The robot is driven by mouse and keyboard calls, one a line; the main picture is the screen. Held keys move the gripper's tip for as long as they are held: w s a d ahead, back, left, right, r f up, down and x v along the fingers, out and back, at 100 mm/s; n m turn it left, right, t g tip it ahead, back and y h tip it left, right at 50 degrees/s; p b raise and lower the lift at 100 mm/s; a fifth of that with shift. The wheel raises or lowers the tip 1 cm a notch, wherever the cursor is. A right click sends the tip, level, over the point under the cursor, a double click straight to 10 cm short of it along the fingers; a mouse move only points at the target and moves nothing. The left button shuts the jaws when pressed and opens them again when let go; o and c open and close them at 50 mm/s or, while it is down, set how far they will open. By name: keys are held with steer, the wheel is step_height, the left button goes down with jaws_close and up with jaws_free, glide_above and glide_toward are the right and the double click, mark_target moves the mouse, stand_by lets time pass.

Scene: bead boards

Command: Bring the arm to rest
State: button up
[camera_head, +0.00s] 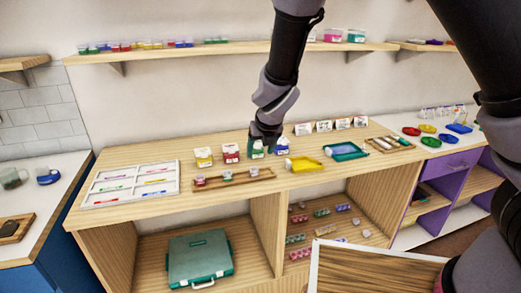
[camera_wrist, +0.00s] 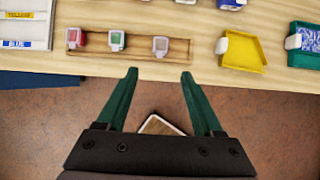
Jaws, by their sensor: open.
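My gripper (camera_wrist: 160,75) is open and empty in the wrist view, with its two green fingers spread apart. A wooden tray (camera_wrist: 98,55) with several small lidded containers lies just ahead of the fingers.
A yellow tray (camera_head: 304,164) and a green tray (camera_head: 346,152) lie right of the arm's end. A white sorting board (camera_head: 130,168) lies on the left. A teal case (camera_head: 199,259) sits in the lower shelf. A long wall shelf (camera_head: 190,51) runs behind the arm.

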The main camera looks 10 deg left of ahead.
steer(key=shift+r, duration=0.1)
steer(key=w+d+r+m+t, duration=0.3)
steer(key=w+d+r+m, duration=0.8)
steer(key=d+r+m, duration=0.3)
steer(key=s+d+r+m+h, duration=0.1)
steer(key=d+r+m, duration=0.3)
steer(key=d+m, duration=0.3)
steer(key=d+r+m+h, duration=0.1)
steer(key=d+r+m, duration=0.3)
steer(key=d, duration=0.6)
steer(key=s+d+r+m, duration=0.4)
steer(key=s+d+m, duration=0.5)
steer(key=d+m, duration=0.2)
steer(key=s+r+m+g+y, duration=0.1)
steer(key=s+r+m, duration=0.1)
steer(key=s+m, duration=0.8)
steer(key=s, duration=0.3)
steer(key=shift+r, duration=0.4)
